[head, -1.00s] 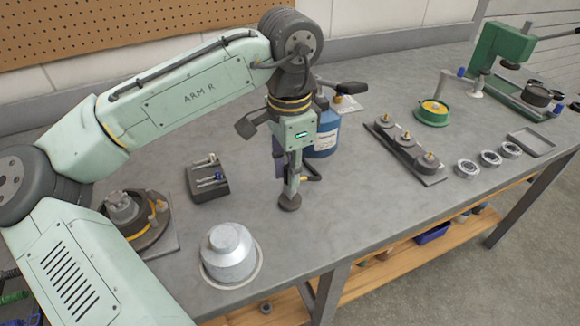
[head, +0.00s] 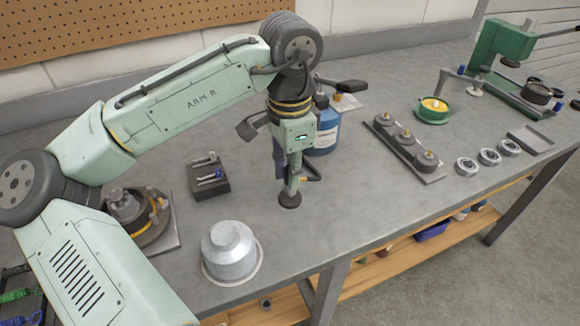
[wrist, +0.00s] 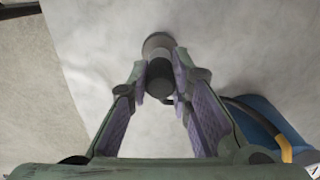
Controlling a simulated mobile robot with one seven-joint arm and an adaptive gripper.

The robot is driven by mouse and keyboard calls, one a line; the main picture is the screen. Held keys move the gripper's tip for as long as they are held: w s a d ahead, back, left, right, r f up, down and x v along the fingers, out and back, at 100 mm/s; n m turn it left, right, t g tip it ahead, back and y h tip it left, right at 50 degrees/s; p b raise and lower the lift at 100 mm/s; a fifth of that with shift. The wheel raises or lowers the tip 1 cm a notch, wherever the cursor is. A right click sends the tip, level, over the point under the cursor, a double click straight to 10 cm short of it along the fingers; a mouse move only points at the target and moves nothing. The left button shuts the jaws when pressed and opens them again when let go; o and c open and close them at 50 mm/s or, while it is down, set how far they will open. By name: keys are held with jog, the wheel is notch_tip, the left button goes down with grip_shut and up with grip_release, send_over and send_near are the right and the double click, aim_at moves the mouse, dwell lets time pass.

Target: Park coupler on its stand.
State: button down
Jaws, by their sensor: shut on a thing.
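My gripper (head: 291,178) points down over the middle of the bench. In the wrist view its fingers (wrist: 160,88) are closed around a dark cylindrical thing (wrist: 159,72), which I take to be the coupler. A paler grey round end (wrist: 157,43) shows beyond it. In the head view a dark round disc (head: 290,199) sits below the fingertips, at or close to the bench top. I cannot tell whether this disc is part of the coupler or of a stand under it. The fingers hide most of the coupler in the head view.
A metal domed part (head: 230,250) is at the front edge and a dark tool block (head: 208,178) is to the left. A rail of dark parts (head: 404,145) lies right. Bench between is clear.

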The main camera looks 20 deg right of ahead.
jog(key=shift+f+p, duration=0.5)
jog(key=shift+p, duration=0.05)
dwell(1.7)
jog(key=c, duration=1.4)
grip_release()
jog(key=shift+o, duration=0.3)
jog(key=o, duration=0.4)
jog(key=shift+c, duration=0.2)
